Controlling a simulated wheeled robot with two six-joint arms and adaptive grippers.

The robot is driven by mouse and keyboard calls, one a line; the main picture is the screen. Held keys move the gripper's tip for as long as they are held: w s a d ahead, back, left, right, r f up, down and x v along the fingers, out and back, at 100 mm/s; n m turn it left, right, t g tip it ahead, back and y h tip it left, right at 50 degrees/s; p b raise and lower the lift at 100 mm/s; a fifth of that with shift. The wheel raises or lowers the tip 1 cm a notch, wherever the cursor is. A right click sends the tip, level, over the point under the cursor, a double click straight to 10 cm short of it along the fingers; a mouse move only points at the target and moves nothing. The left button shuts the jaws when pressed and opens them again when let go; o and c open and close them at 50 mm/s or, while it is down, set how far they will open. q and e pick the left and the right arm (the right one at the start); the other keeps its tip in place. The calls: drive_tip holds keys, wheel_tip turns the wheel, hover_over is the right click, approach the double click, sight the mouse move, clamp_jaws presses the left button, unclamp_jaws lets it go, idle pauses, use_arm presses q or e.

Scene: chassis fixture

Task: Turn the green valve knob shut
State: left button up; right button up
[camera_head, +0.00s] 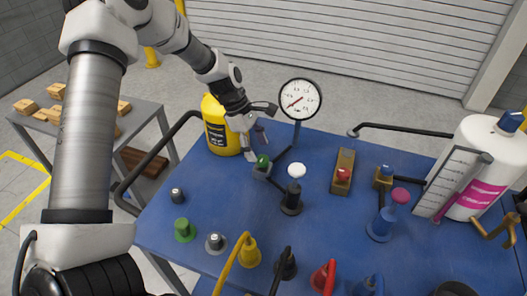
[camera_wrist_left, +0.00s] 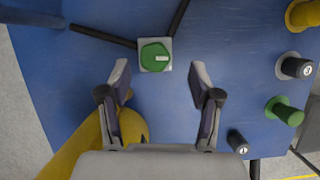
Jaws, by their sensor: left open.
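The green valve knob (camera_head: 263,161) sits on a small grey block on the blue table, at the end of dark pipes. It also shows in the left wrist view (camera_wrist_left: 155,56), from above, with a short white mark on its top. My left gripper (camera_head: 258,142) is open and empty, just behind and above the knob in the head view. In the left wrist view its two fingers (camera_wrist_left: 160,80) are spread wide, and the knob lies beyond the fingertips, between their lines and apart from both. My right gripper is not in view.
A yellow container (camera_head: 216,128) stands close beside my left gripper. A round gauge (camera_head: 300,98) on a post rises behind the knob. A white knob (camera_head: 296,170) and several coloured plugs stand nearby on the blue table (camera_head: 330,225). A large white bottle (camera_head: 490,160) stands at the right.

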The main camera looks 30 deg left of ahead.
sight(262, 159)
use_arm(q)
drive_tip(key=f, duration=0.1)
drive_tip(key=w+f, duration=0.1)
drive_tip(key=d+f, duration=0.1)
drive_tip(key=f, duration=0.1)
drive_tip(key=shift+w, duration=0.2)
drive_tip(key=shift+s+r, duration=0.1)
drive_tip(key=shift+s, duration=0.05)
drive_tip(key=shift+s+r, duration=0.1)
drive_tip(key=shift+s, duration=0.1)
drive_tip(key=shift+c, duration=1.4)
drive_tip(key=c, duration=0.9)
drive_tip(key=shift+o, duration=0.2)
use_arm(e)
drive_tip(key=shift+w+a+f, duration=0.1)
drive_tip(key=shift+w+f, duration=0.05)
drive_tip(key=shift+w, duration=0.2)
